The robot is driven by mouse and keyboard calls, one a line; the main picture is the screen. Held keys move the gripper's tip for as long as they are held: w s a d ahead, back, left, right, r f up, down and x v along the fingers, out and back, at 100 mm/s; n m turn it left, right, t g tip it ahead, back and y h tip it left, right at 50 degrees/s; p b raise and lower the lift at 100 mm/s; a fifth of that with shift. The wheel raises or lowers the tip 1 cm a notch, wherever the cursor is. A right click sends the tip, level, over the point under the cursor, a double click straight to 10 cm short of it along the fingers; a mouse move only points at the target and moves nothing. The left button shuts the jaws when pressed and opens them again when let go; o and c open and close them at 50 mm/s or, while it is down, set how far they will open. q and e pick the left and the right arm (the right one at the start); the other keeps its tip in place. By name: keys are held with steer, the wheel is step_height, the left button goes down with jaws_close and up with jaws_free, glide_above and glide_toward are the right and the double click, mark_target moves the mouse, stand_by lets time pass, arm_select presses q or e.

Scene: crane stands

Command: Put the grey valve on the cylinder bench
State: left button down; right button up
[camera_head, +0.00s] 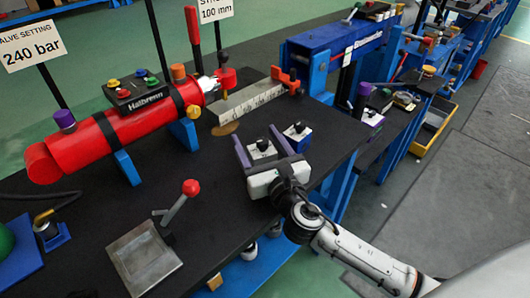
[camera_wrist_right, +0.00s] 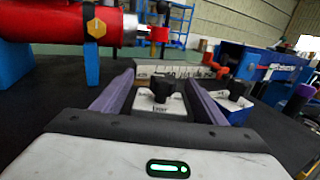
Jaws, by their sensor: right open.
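The grey valve (camera_head: 262,150), a small pale block with a black knob on top, stands on the black bench top. My right gripper (camera_head: 261,142) is open, with one purple finger on each side of this valve. In the right wrist view the grey valve (camera_wrist_right: 160,104) sits between the fingers; I cannot tell whether they touch it. The bench with the red cylinder (camera_head: 105,138) has a black top (camera_head: 110,215). My left gripper is not in view.
A blue valve (camera_head: 297,135) with a black knob stands close beside my right gripper. A steel ruler (camera_head: 248,101) and a brass disc (camera_head: 225,129) lie behind. A steel plate with a red-knobbed lever (camera_head: 145,258) is at the front left. Another bench (camera_head: 395,115) stands to the right.

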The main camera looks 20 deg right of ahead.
steer(key=s, duration=1.1)
steer(key=shift+s+a, duration=0.2)
steer(key=shift+a, duration=0.05)
